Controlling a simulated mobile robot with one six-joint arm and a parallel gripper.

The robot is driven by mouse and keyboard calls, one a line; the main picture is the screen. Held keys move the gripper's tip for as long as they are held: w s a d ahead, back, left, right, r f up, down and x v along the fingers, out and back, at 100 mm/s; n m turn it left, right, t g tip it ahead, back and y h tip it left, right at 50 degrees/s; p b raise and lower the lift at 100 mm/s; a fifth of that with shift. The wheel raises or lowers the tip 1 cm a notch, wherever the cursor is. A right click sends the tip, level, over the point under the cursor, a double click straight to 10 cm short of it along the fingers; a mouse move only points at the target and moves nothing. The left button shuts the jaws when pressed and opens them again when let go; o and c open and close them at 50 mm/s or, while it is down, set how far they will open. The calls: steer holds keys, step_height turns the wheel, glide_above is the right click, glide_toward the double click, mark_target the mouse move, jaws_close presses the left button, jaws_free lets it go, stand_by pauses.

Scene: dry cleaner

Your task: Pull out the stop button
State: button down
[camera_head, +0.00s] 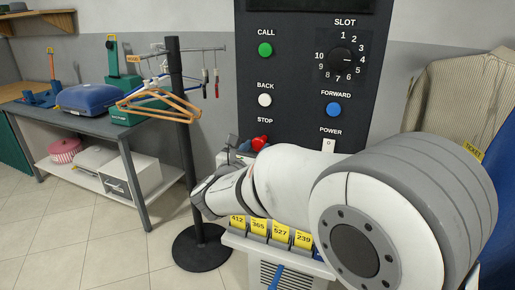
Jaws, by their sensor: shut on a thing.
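The stop button (260,142) is a small red knob under the STOP label on the dark control panel (300,104). Only its upper part shows; my arm hides the rest. My gripper (248,146) is at the button, seen in part behind my white arm. It is shut on the red knob; the fingertips are small and partly hidden, and I cannot tell how far out the knob stands.
The panel also has a green CALL button (265,50), a white BACK button (265,100), a blue FORWARD button (334,109), a SLOT dial (341,61) and a POWER switch (329,145). Yellow number tags (280,232) sit below. A hanger stand (184,120) is left, garments (460,100) right.

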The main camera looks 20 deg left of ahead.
steer(key=c, duration=0.9)
jaws_free()
steer(key=shift+s, duration=0.2)
steer(key=s, duration=0.7)
steer(key=shift+s+a, duration=0.3)
